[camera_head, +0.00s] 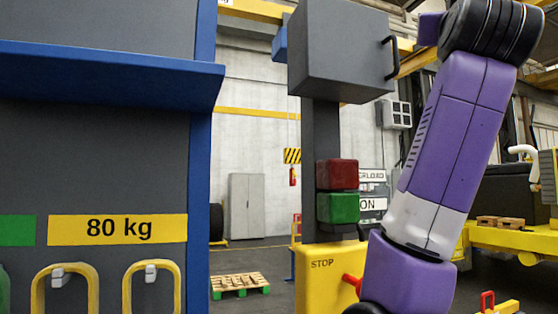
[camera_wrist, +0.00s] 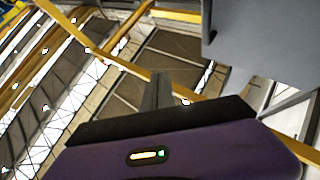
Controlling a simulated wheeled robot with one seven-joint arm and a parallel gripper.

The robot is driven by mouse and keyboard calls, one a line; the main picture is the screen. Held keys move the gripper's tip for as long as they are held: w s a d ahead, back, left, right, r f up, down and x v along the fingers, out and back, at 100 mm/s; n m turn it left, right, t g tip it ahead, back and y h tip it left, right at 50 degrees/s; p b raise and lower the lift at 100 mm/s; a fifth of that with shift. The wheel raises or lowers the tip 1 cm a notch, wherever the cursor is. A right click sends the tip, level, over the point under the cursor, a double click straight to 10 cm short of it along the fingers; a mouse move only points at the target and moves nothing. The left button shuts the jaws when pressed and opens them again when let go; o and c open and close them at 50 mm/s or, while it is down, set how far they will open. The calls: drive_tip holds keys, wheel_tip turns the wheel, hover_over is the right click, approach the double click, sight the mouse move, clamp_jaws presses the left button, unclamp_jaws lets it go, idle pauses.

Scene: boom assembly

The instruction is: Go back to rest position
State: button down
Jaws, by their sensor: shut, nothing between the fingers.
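My purple arm (camera_head: 450,150) rises along the right side of the head view, with a white band near its lower joint. My gripper is not seen in the head view. In the wrist view my gripper (camera_wrist: 160,90) shows as narrow dark fingers above the purple wrist housing (camera_wrist: 200,155). The fingers are together and hold nothing. They point up toward the roof beams and touch nothing that I can see.
A grey box with a black handle (camera_head: 340,50) tops a post left of my arm; a grey box corner (camera_wrist: 265,40) also shows in the wrist view. Red (camera_head: 337,174) and green blocks (camera_head: 338,208) sit above a yellow STOP box (camera_head: 325,285). A blue-framed rack (camera_head: 200,200) stands left.

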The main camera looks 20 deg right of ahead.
drive_tip(key=w+a+f+n+t+y, duration=0.25)
drive_tip(key=w+a+f+t, duration=0.2)
drive_tip(key=w+f, duration=0.65)
drive_tip(key=s+a+f+n+t+y, duration=0.15)
drive_tip(key=a+f+n+y, duration=0.45)
drive_tip(key=f, duration=1.3)
drive_tip(key=a+f+n+t+y, duration=0.3)
drive_tip(key=a+f+y, duration=0.3)
drive_tip(key=f, duration=1.3)
drive_tip(key=s+a+f+g+y, duration=0.15)
drive_tip(key=s+a+f, duration=0.25)
drive_tip(key=s+f, duration=0.45)
drive_tip(key=s+a+f+g+y, duration=0.15)
drive_tip(key=s+a+f, duration=0.3)
drive_tip(key=f, duration=0.65)
drive_tip(key=s+a+f+g+y, duration=0.1)
drive_tip(key=s+f+g, duration=0.2)
drive_tip(key=s+f, duration=0.5)
drive_tip(key=s+a+f+g+y, duration=0.1)
drive_tip(key=s+f, duration=0.7)
drive_tip(key=s, duration=0.8)
drive_tip(key=a+g+b, duration=0.1)
drive_tip(key=g, duration=0.1)
drive_tip(key=shift+g, duration=0.3)
drive_tip(key=shift+w+a+n, duration=0.1)
drive_tip(key=shift+n, duration=0.15)
